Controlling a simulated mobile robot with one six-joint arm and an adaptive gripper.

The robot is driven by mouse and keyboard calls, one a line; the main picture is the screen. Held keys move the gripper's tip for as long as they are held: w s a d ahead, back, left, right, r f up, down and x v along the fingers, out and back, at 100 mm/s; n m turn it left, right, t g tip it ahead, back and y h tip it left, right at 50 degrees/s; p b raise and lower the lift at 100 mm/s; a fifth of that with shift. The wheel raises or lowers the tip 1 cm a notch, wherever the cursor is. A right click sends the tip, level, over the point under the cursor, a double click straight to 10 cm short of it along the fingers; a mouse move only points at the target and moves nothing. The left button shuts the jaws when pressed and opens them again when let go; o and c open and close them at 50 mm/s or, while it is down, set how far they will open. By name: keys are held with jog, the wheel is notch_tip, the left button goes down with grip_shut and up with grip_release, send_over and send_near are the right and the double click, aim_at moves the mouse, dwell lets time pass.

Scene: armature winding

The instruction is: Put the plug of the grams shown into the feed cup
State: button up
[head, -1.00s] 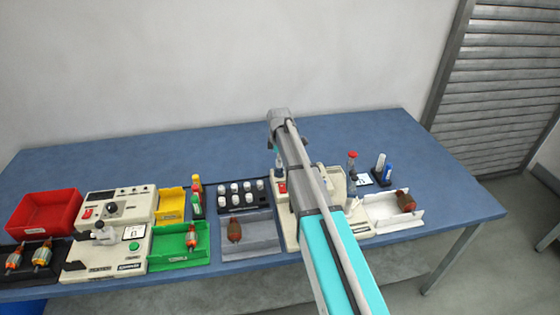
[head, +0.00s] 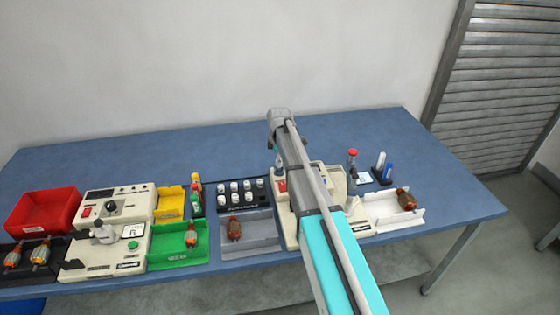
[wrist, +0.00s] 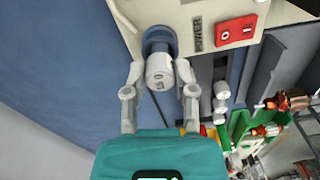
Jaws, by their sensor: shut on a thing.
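A white plug (wrist: 159,74) with a dark mark on its end, too small to read surely, is between my fingers in the wrist view. My gripper (wrist: 158,84) is shut on it from both sides. A dark blue round cup (wrist: 156,36) on the cream machine is right beyond the plug and lines up with it. The plug overlaps the cup's rim in view; I cannot tell how far it is inside. In the head view my arm hides most of the machine (head: 291,236) and the plug.
A black rack (head: 245,210) with several white plugs stands left of the machine. A red switch (wrist: 236,31) is beside the cup. A grey tray (head: 262,240), green tray (head: 165,255) and white tray (head: 383,208) hold armatures. A red-capped bottle (head: 352,160) stands at right.

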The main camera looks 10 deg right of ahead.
jog(key=shift+f, duration=0.25)
dwell(0.5)
jog(key=o, duration=0.9)
jog(key=shift+r, duration=0.15)
jog(key=shift+r+p, duration=1.95)
jog(key=shift+r, duration=0.1)
jog(key=s+m, duration=1.5)
jog(key=s, duration=1.4)
jog(key=shift+d+m, duration=0.15)
jog(key=shift+m, duration=0.25)
